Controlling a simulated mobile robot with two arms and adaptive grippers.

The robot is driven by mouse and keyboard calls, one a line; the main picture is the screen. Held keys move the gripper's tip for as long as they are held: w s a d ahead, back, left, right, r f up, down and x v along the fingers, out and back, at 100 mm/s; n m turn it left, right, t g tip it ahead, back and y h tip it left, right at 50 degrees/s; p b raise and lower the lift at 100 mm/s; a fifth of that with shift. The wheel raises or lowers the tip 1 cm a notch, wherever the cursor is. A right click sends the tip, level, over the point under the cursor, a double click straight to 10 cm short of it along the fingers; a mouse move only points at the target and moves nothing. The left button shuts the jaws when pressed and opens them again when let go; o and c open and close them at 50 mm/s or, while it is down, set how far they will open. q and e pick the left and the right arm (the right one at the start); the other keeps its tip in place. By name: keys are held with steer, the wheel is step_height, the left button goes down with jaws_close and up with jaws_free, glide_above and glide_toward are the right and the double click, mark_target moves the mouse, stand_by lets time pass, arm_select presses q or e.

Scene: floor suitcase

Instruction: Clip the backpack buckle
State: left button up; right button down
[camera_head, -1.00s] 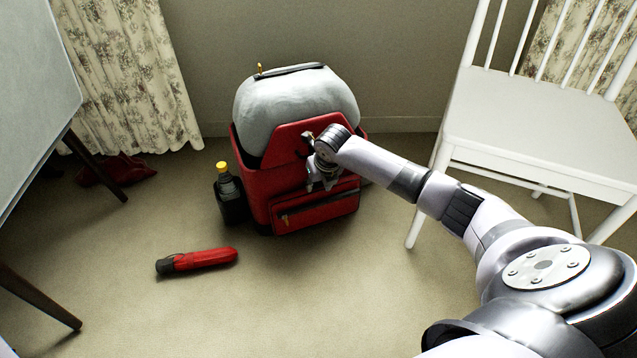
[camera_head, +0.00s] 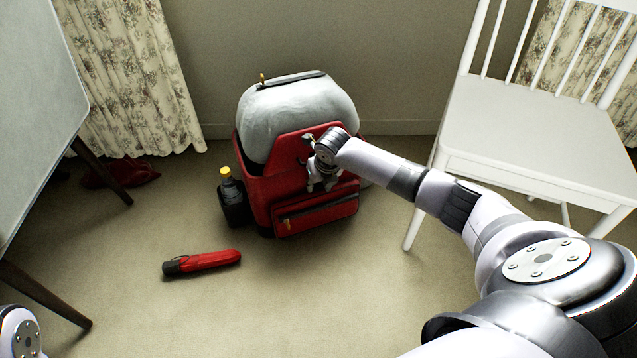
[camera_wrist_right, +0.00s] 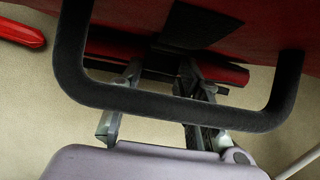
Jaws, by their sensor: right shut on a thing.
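The red backpack (camera_head: 255,190) stands upright on the floor against the wall, with a grey-white bulging top (camera_head: 295,105) and a front zip pocket (camera_head: 318,212). My right gripper (camera_head: 322,184) is at the upper front of the backpack, above the pocket. In the right wrist view the same gripper (camera_wrist_right: 162,76) is shut on a small dark piece, which looks like part of the buckle. A dark strap (camera_wrist_right: 198,26) runs down the red fabric towards it. The fingers hide most of the buckle, and I cannot tell whether its halves are joined. My left gripper is out of view.
A black bottle with a yellow cap (camera_head: 232,200) is at the backpack's left side. A red folded umbrella (camera_head: 205,261) lies on the carpet in front. A white chair (camera_head: 530,125) stands at right, a table (camera_head: 35,100) at left. Carpet between them is mostly clear.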

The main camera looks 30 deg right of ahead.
steer(key=c, duration=1.5)
jaws_free()
steer(key=shift+d+r, duration=0.15)
steer(key=shift+r, duration=0.05)
steer(key=shift+c, duration=0.2)
steer(key=shift+o, duration=0.7)
steer(key=shift+r, duration=0.1)
steer(key=shift+o, duration=1.4)
steer(key=v, duration=1.1)
steer(key=shift+s+r, duration=0.2)
steer(key=shift+r, duration=0.15)
